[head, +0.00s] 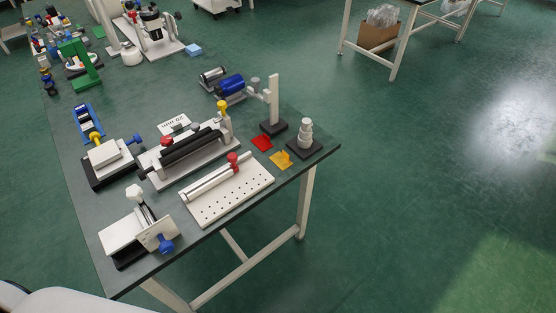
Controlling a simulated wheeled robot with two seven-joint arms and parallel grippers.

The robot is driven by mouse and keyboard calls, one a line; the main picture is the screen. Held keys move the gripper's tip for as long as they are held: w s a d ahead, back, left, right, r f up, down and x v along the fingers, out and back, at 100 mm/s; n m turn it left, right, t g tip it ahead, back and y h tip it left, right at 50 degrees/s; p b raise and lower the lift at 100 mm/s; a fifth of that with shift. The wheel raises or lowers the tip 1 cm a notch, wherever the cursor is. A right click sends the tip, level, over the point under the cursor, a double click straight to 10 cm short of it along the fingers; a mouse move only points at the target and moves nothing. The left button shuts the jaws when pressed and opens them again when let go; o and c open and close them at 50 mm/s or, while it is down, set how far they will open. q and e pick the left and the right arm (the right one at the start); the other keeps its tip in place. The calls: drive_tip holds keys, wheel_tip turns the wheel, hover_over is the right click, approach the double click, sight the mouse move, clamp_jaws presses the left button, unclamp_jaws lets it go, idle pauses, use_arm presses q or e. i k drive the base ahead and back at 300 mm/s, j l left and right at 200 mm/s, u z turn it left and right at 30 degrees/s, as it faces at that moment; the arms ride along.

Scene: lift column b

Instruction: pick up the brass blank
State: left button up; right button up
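I cannot make out a brass blank for certain. A small orange-yellow piece (281,159) lies near the right corner of the dark green bench (300,174), with a small raised yellow shape on it. It is too small to tell whether that is the blank. Neither of my grippers shows in the head view. A white rounded part at the lower left edge looks like my own arm or body.
Beside the orange-yellow piece are a red square (262,143), a white stepped post (305,133) on a black base and a perforated white plate (229,193). A blue motor (230,85) and several devices crowd the bench. The floor at the right is clear.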

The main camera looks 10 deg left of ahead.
sight(283, 161)
drive_tip(key=k+j+z, duration=0.1)
drive_tip(key=z, duration=0.25)
drive_tip(key=k+j+z, duration=0.15)
drive_tip(key=j+z, duration=0.25)
drive_tip(key=k+j+z, duration=0.1)
drive_tip(key=z, duration=0.25)
